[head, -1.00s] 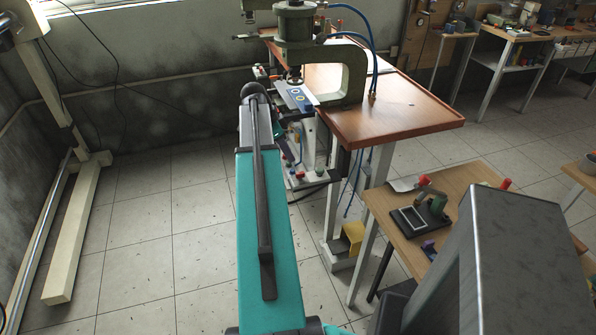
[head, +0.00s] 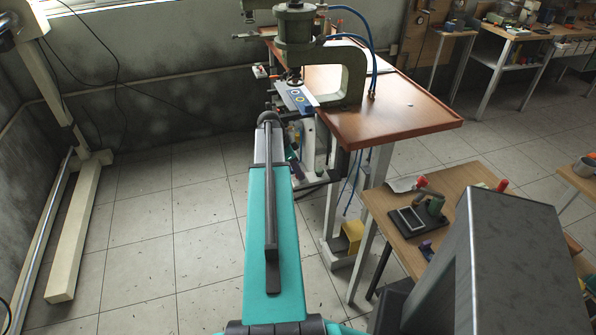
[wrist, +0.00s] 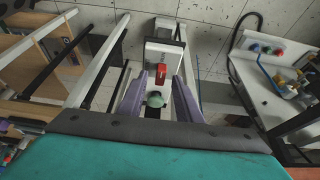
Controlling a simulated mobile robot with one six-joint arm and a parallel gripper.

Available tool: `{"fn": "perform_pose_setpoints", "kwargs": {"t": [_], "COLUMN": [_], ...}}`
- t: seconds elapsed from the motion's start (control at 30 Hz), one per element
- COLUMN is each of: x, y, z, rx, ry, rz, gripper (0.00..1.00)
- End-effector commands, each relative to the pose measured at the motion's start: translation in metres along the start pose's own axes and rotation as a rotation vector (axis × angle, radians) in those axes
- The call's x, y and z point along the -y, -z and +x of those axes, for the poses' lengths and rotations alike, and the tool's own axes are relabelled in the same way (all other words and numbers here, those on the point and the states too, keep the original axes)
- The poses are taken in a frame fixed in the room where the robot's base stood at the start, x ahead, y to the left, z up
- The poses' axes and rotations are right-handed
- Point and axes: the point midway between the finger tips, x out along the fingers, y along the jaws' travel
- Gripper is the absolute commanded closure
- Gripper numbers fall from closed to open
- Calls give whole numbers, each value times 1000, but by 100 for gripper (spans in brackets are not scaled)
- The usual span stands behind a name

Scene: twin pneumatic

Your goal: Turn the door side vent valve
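In the wrist view my gripper (wrist: 160,86) points away from the camera, its two purple fingers apart with a gap between them. A pale green round knob (wrist: 154,99) shows in that gap, with a red part (wrist: 162,70) on a white fitting just beyond it. I cannot tell which of these is the door side vent valve, or whether a finger touches either. In the head view my arm hides the gripper, and its far end is beside the press table's near left leg area.
A white panel (wrist: 262,66) with red, green and blue knobs stands to the right in the wrist view. In the head view a green press (head: 298,28) stands on the brown table (head: 400,118). A low wooden bench (head: 385,208) is at right.

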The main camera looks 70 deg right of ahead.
Motion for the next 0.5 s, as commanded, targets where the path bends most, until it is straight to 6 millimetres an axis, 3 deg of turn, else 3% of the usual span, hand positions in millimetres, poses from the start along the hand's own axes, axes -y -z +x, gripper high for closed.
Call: {"fn": "perform_pose_setpoints", "kwargs": {"t": [0.5], "x": [0], "y": [0], "z": [9], "rx": [0], "ry": [0], "rz": [0], "gripper": [70]}}
